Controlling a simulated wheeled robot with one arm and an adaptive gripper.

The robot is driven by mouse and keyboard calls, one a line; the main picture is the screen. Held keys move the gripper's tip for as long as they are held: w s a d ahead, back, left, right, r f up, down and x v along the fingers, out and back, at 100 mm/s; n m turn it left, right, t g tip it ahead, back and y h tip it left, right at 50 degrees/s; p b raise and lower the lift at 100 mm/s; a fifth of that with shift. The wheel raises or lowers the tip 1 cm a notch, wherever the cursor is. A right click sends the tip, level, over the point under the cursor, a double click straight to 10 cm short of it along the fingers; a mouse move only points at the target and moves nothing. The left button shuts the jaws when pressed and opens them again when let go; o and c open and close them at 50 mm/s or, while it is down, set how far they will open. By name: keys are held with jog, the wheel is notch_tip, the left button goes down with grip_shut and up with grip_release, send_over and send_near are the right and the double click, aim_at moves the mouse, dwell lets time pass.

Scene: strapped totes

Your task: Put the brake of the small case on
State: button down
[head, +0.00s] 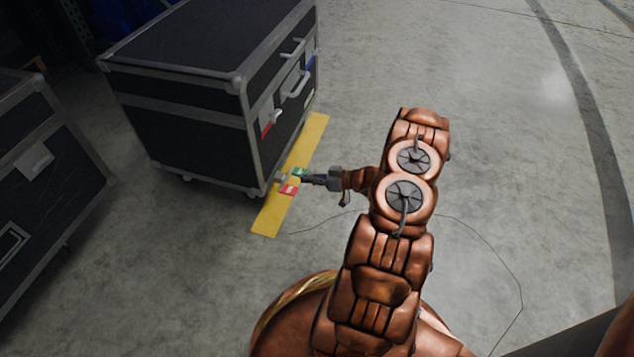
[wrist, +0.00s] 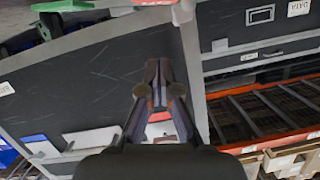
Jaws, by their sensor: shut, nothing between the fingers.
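A black case (head: 185,95) with metal edges stands on casters at the upper left of the head view. At its near lower corner are a green tab (head: 300,171) and a red tab (head: 289,189), side by side above a yellow floor strip. My gripper (head: 305,180) is low beside these tabs, its fingers shut with nothing between them. Whether it touches a tab cannot be told. In the wrist view the shut fingers (wrist: 158,88) point along the case's dark side (wrist: 90,85); a green piece (wrist: 62,5) shows at the top left.
Another black case (head: 45,180) stands at the left, with a floor gap between the two. The yellow strip (head: 262,222) lies along the first case. The concrete floor to the right is open. The wrist view shows an orange rack (wrist: 265,105) with boxes in the background.

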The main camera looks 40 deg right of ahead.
aim_at(295, 191)
jog(key=b+x, duration=0.1)
jog(key=x, duration=0.3)
jog(key=shift+w+a+f, duration=0.1)
jog(key=shift+f, duration=0.1)
jog(key=f+b, duration=0.2)
jog(key=f, duration=0.1)
jog(key=shift+a, duration=0.3)
jog(key=shift+a+f, duration=0.1)
jog(key=shift+f, duration=0.25)
jog(key=shift+a, duration=0.15)
